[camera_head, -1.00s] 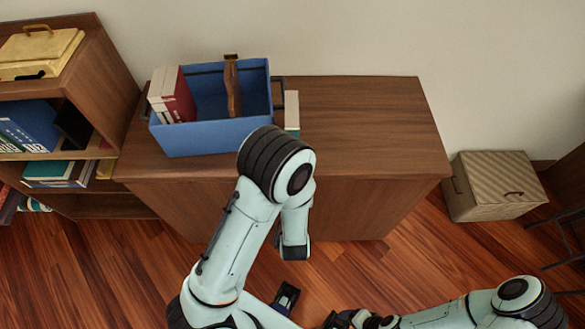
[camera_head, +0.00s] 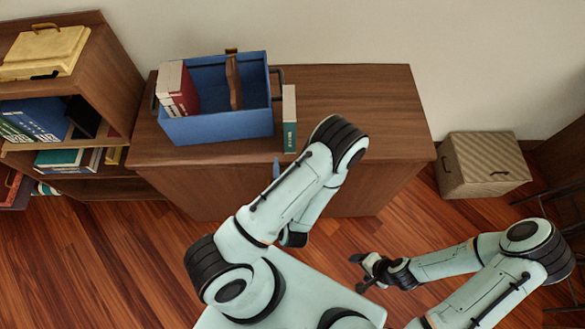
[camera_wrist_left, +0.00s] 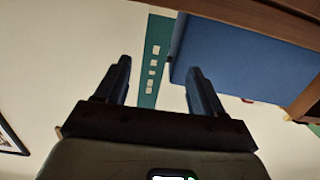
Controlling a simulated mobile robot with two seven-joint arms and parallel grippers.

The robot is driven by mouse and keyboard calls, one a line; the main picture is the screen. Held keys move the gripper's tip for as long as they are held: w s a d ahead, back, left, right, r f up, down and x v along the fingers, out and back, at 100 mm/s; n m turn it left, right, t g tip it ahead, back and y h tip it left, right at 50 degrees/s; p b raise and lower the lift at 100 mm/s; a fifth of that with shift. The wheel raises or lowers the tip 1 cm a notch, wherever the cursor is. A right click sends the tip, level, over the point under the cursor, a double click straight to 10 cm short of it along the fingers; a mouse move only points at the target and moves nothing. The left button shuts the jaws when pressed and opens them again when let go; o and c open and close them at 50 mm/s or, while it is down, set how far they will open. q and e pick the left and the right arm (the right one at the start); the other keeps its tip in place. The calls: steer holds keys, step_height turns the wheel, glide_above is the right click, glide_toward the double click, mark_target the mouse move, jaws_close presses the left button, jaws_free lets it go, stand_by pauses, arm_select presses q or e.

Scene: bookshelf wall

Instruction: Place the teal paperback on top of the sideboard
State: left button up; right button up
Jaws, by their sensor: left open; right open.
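A teal paperback (camera_head: 290,125) stands upright on the sideboard (camera_head: 360,110), just right of a blue bin. Its teal spine faces the front edge, with pale pages on top. In the left wrist view, its spine (camera_wrist_left: 154,58) shows between the spread fingers of my left gripper (camera_wrist_left: 160,66), which is open and empty. In the head view, that gripper is mostly hidden behind its own arm; a blue finger tip (camera_head: 276,168) shows just below the book. My right gripper (camera_head: 362,272) is open and empty, low over the floor, away from the sideboard.
The blue bin (camera_head: 220,130) holds red and white books and a wooden divider. A bookshelf (camera_head: 120,80) at left carries a yellow case (camera_head: 45,55) and several books, including a teal one lying flat (camera_head: 60,158). A woven box (camera_head: 485,165) is at right. The sideboard's right half is clear.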

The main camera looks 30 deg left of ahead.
arm_select(q)
steer(key=s+f+n+g+h, duration=0.1)
steer(key=s+f+g+h, duration=0.1)
steer(key=f+g, duration=0.35)
steer(key=s+f+g+h, duration=0.2)
steer(key=f+h, duration=0.1)
steer(key=f, duration=0.5)
steer(key=s+d+f+m+g+h, duration=0.4)
steer(key=s+d+g+h, duration=0.2)
steer(key=s+d+h, duration=0.2)
steer(key=shift+s+d+g, duration=0.3)
steer(key=shift+d+g, duration=0.05)
steer(key=shift+d, duration=0.1)
arm_select(e)
steer(key=shift+s, duration=0.1)
arm_select(q)
steer(key=shift+c, duration=0.3)
arm_select(e)
steer(key=shift+c, duration=0.3)
arm_select(q)
steer(key=c, duration=0.4)
arm_select(e)
steer(key=c, duration=0.5)
arm_select(q)
steer(key=shift+a, duration=0.15)
arm_select(e)
steer(key=shift+a, duration=0.15)
